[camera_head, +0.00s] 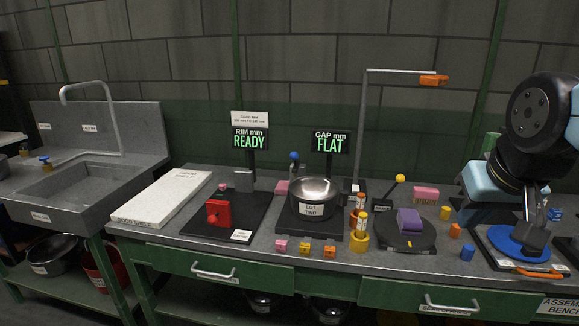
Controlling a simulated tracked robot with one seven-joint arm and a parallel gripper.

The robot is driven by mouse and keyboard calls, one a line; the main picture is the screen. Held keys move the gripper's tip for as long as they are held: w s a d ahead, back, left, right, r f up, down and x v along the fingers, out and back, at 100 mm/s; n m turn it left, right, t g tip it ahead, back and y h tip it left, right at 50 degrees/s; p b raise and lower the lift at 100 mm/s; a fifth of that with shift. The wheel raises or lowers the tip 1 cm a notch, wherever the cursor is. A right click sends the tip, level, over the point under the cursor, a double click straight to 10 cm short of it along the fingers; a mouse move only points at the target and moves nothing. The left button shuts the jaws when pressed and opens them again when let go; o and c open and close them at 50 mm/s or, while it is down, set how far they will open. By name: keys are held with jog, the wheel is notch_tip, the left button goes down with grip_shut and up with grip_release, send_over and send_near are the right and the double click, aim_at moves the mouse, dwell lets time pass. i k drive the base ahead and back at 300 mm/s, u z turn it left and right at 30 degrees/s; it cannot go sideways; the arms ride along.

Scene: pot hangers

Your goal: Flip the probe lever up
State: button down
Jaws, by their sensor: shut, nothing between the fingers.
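No lever carries a readable probe label, so I cannot tell for sure which one is the probe lever. A blue-knobbed lever (294,157) stands upright behind the steel pot (313,192), left of the GAP display. A yellow-knobbed lever (399,179) leans up to the right behind the turntable (402,236). The pot, marked LOT TWO, sits on a black stand below the GAP display (330,143), which reads FLAT. My gripper (530,252) is at the far right, shut and empty, low over a blue disc, well away from both levers.
The RIM display (250,139) reads READY above a black plate with a red block (218,212). A purple block (409,220) lies on the turntable. A tall grey post (361,120) with an orange tip rises behind. Several small coloured blocks line the bench front. A sink (75,190) is left.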

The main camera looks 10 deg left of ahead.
aim_at(294, 156)
jog(key=z, duration=0.1)
jog(key=i, duration=1)
jog(key=u, duration=0.1)
